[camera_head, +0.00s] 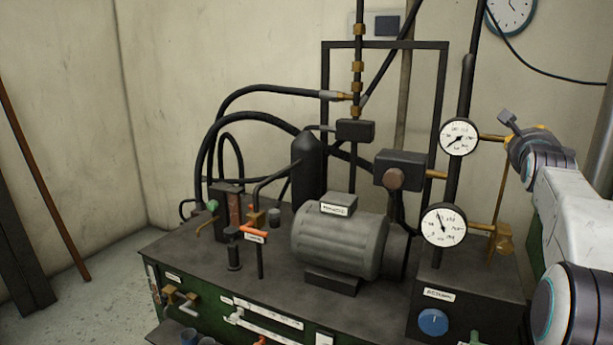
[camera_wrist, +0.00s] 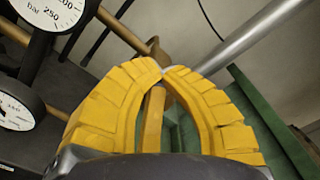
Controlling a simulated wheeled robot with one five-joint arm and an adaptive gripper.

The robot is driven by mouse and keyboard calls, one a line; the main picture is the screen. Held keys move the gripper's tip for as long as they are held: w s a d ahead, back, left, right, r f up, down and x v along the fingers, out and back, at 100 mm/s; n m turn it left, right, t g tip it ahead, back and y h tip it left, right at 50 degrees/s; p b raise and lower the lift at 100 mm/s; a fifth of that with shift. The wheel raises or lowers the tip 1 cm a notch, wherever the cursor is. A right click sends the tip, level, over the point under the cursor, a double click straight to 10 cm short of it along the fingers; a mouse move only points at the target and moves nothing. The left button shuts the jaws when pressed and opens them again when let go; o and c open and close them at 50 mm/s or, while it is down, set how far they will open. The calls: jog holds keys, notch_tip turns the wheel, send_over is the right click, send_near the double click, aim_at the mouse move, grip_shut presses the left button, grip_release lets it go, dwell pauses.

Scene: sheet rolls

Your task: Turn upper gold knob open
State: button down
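The upper gold fitting shows as a brass pipe (camera_head: 492,138) running right from the upper gauge (camera_head: 459,137); its right end is hidden behind my gripper (camera_head: 527,133). In the wrist view, the yellow fingers of my gripper (camera_wrist: 165,73) curve together and their tips meet or nearly meet. A brownish gold piece (camera_wrist: 158,51) at the end of the brass pipe (camera_wrist: 122,32) lies just past the tips. A gold rod (camera_wrist: 153,122) shows between the fingers. I see no grip on the knob. The lower gold knob (camera_head: 505,239) is beside the lower gauge (camera_head: 444,225).
A dark upright pipe (camera_head: 463,105) stands close left of my gripper. A grey motor (camera_head: 339,238) and hoses fill the bench (camera_head: 190,247). A blue knob (camera_head: 433,322) is at the lower front. The wall is behind. A silver pipe (camera_wrist: 243,42) crosses the wrist view.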

jog(key=shift+w+f+b, duration=0.1)
jog(key=shift+f+b, duration=0.25)
jog(key=shift+f, duration=0.1)
jog(key=shift+w+a+f+b, duration=0.15)
jog(key=shift+a+f+b, duration=0.2)
jog(key=shift+f+b, duration=0.3)
jog(key=shift+w+a+f+b, duration=0.1)
jog(key=shift+a+f+b, duration=0.05)
jog(key=shift+f+b, duration=0.4)
jog(key=shift+w+a+r, duration=0.1)
jog(key=shift+a+r, duration=0.05)
jog(key=shift+a, duration=0.1)
dwell(0.4)
jog(key=shift+b+v, duration=2.55)
jog(key=shift+v, duration=0.35)
jog(key=c, duration=2)
grip_release()
jog(key=shift+r, duration=0.2)
